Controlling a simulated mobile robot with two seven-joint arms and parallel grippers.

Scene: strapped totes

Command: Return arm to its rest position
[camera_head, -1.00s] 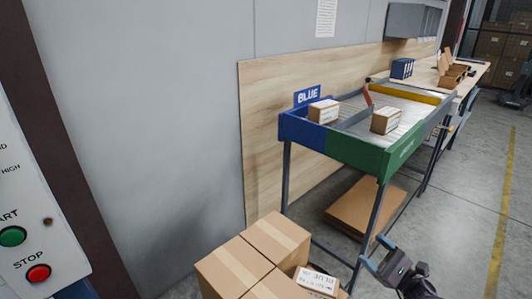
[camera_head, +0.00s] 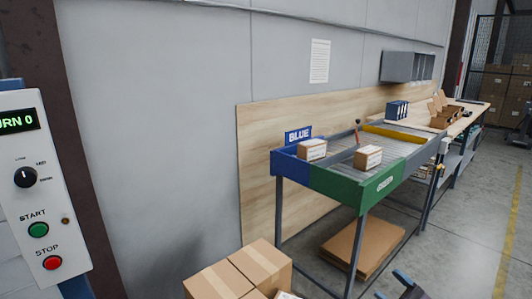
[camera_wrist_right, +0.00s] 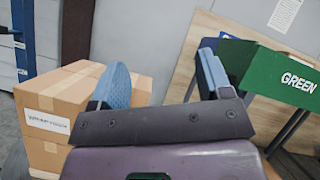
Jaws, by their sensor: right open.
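My right gripper (camera_head: 405,288) shows only in part at the bottom edge of the head view, right of the stacked cartons. In the right wrist view its two blue-padded fingers (camera_wrist_right: 160,85) stand wide apart with nothing between them. Beyond the fingers are cartons (camera_wrist_right: 62,92) on the left and the green end panel (camera_wrist_right: 285,75) of the sorting table on the right. My left gripper is not in view.
A sorting table with blue and green panels (camera_head: 335,188) carries two small boxes (camera_head: 312,149) (camera_head: 368,157). Stacked cartons (camera_head: 240,272) stand in front of it. A control panel (camera_head: 38,200) is at the left. Open floor (camera_head: 460,235) lies to the right.

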